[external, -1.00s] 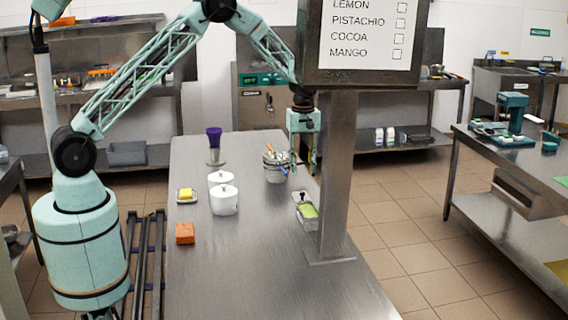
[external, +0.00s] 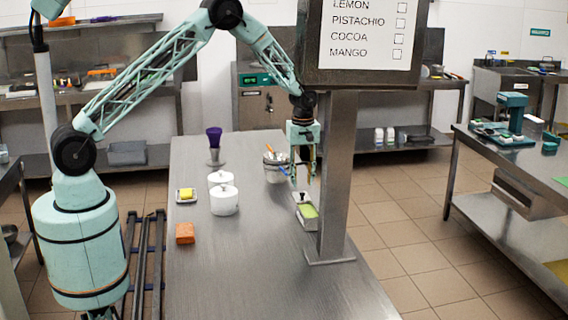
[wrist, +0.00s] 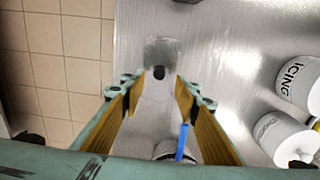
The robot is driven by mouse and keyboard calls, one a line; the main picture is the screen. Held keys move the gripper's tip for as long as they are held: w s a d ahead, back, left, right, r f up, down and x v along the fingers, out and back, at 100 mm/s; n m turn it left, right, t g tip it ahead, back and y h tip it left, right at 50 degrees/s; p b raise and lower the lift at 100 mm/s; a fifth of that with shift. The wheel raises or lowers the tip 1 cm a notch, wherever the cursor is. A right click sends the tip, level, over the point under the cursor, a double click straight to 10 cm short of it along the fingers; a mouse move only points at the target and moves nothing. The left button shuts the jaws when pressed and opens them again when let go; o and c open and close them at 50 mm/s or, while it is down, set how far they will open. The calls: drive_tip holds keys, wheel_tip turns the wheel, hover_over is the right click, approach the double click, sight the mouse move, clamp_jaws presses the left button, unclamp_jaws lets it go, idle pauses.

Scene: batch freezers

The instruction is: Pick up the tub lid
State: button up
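The tub lid (wrist: 165,50) looks like a small grey metal plate with a black knob, seen from above in the wrist view. The knob lies between my fingertips in that picture, a little beyond them. In the external view, a small metal tub (external: 307,222) with a green patch stands beside the post, a dark knob showing at its top. How the lid sits on the tub is not clear. My gripper (external: 302,182) hangs just above it, pointing down. In the wrist view, my gripper (wrist: 155,88) is open, with nothing between its fingers.
A container of utensils (external: 273,172) stands close behind my gripper; its blue handle (wrist: 182,142) reaches near one finger. The sign post (external: 337,180) stands just right. White icing tubs (external: 224,201), a yellow block (external: 186,194) and an orange block (external: 185,233) stand left. The front counter is clear.

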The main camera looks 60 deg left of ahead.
sight(302, 193)
drive_tip(key=shift+d+f+p, duration=0.15)
drive_tip(key=shift+f+p, duration=0.2)
drive_tip(key=shift+f, duration=2.1)
drive_tip(key=shift+c, duration=0.7)
drive_tip(key=c, duration=0.7)
